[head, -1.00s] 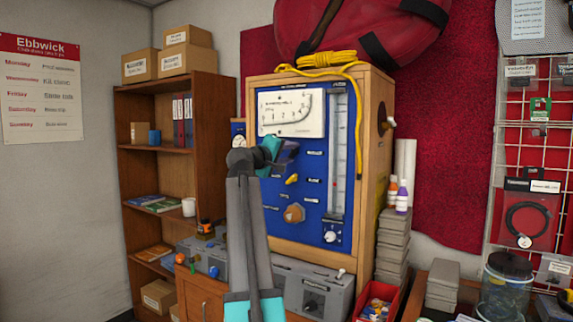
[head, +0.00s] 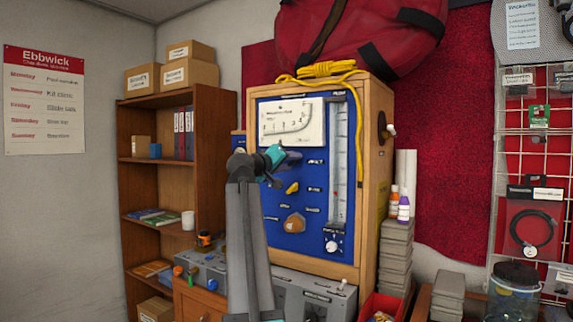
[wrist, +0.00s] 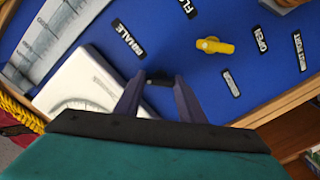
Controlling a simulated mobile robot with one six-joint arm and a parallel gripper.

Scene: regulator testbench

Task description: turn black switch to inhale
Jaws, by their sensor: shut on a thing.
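The black switch (wrist: 158,79) sits on the blue panel (head: 318,230). In the wrist view it shows as a small dark piece between the fingertips of my gripper (wrist: 155,84), which is shut on it. In the head view my gripper (head: 292,160) is at the panel just below the white gauge and hides the switch. A black label reading "NHALE", its first letter unclear, (wrist: 128,37) is beside the switch in the wrist view. Which way the switch points cannot be told.
A yellow knob (wrist: 214,45) is close by, beside an "OPEN" label (wrist: 260,39). The white gauge (head: 291,122) is above my gripper, and a clear flow tube (head: 338,155) stands to its right. An orange-brown knob (head: 294,223) is lower on the panel.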

